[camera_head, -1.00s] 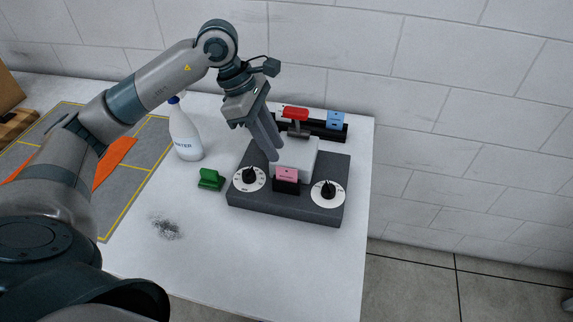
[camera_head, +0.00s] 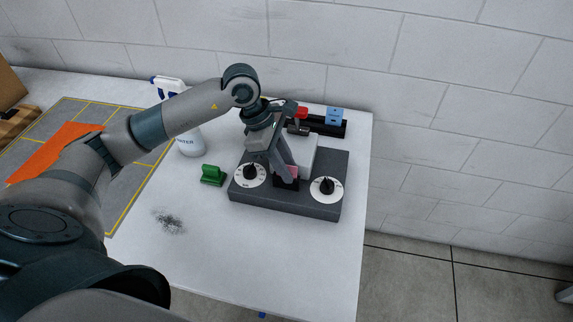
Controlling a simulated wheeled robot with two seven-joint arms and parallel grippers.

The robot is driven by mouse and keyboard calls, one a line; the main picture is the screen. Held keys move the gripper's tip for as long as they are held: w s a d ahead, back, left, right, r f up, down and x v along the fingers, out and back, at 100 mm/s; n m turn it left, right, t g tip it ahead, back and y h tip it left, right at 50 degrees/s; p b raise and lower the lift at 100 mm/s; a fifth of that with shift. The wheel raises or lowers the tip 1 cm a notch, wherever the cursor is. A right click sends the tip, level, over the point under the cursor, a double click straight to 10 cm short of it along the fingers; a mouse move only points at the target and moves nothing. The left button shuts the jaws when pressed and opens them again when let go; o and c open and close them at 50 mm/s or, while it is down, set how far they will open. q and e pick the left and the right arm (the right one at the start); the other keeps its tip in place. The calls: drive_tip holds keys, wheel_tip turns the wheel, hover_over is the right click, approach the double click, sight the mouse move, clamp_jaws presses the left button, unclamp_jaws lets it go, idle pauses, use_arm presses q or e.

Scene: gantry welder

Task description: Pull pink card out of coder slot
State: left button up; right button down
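The pink card (camera_head: 294,171) stands in the dark coder slot (camera_head: 287,184) at the front middle of the grey control box (camera_head: 290,205). Only a small part of the card shows, because my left gripper (camera_head: 288,173) is in front of it. My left gripper comes down from above with its fingertips right at the card. Whether the fingers touch the card, and how far apart they are, I cannot tell. My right gripper is not in view.
Two black knobs on white dials (camera_head: 326,188) flank the slot. A black rack (camera_head: 325,128) behind holds a blue card (camera_head: 336,115).

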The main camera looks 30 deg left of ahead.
use_arm(q)
clamp_jaws()
drive_tip(key=shift+r, duration=0.15)
drive_tip(key=shift+r+p, duration=0.4)
drive_tip(key=shift+r, duration=0.45)
drive_tip(key=shift+r, duration=0.6)
drive_tip(key=shift+r+p, duration=0.7)
drive_tip(key=shift+r, duration=0.65)
drive_tip(key=shift+r+p, duration=0.3)
drive_tip(key=shift+r, duration=0.55)
drive_tip(key=shift+d+f, duration=0.1)
